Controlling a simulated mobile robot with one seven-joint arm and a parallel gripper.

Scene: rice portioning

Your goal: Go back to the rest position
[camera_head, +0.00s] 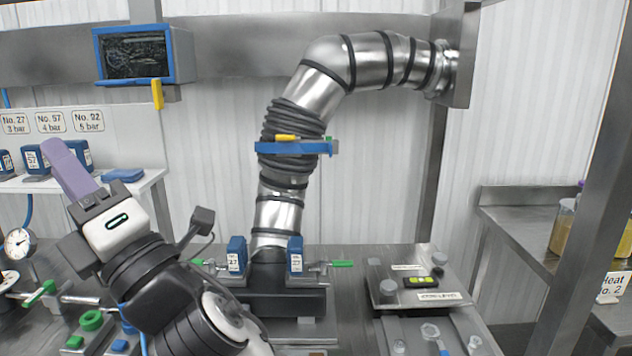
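My arm rises from the bottom of the picture toward the left. My gripper (68,168) is at its end, raised in front of the shelf at the left. A flat purple piece points up and to the left out of the dark gripper body. I cannot tell whether this piece is a finger or something held. The gap between the fingertips is not visible, so open or shut cannot be read. The gripper appears clear of the blue boxes behind it.
A steel pipe with a black bellows (292,135) and blue clamp stands centre, over a valve block (285,302). A pressure gauge (18,242) is at the left. A steel plate with a level (424,283) lies right of centre. A post (592,170) stands far right.

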